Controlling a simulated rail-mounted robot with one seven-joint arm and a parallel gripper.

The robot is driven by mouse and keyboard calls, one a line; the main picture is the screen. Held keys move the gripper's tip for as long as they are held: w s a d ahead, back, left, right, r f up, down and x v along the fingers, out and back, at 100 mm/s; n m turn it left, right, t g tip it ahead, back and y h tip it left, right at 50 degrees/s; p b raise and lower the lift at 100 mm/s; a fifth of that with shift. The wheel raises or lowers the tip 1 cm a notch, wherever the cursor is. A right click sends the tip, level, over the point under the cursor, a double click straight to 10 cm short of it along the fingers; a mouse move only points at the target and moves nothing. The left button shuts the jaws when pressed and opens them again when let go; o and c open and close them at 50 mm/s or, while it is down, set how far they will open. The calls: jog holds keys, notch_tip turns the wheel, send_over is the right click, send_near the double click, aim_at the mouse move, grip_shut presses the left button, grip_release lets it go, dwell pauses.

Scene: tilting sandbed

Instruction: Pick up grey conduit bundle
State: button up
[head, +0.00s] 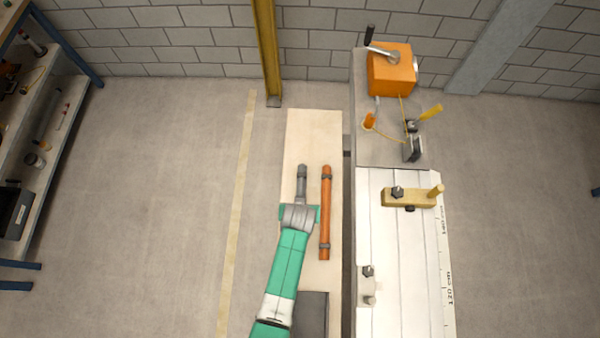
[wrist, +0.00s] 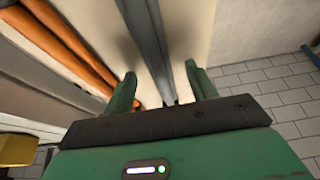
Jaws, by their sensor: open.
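The grey conduit bundle (head: 302,172) lies lengthwise on a pale board, with its far end showing beyond my gripper in the head view. The rest of it is hidden under my gripper and arm. In the wrist view the bundle (wrist: 150,42) runs from the top edge down between my two green fingers. My gripper (head: 299,209) is over the bundle with its fingers spread to either side. In the wrist view my gripper (wrist: 161,87) is open, with a gap on both sides of the bundle. Whether the fingers reach down beside it is hard to tell.
An orange conduit bundle (head: 326,213) lies parallel, close on the right; it shows at left in the wrist view (wrist: 72,45). The pale board (head: 313,130) is bare beyond both bundles. The sandbed bench (head: 390,260) stands to the right, with an orange crank box (head: 391,70) at its far end.

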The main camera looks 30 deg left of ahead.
jog(key=c, duration=1.2)
notch_tip(320, 180, up, 10)
jog(key=p, duration=0.1)
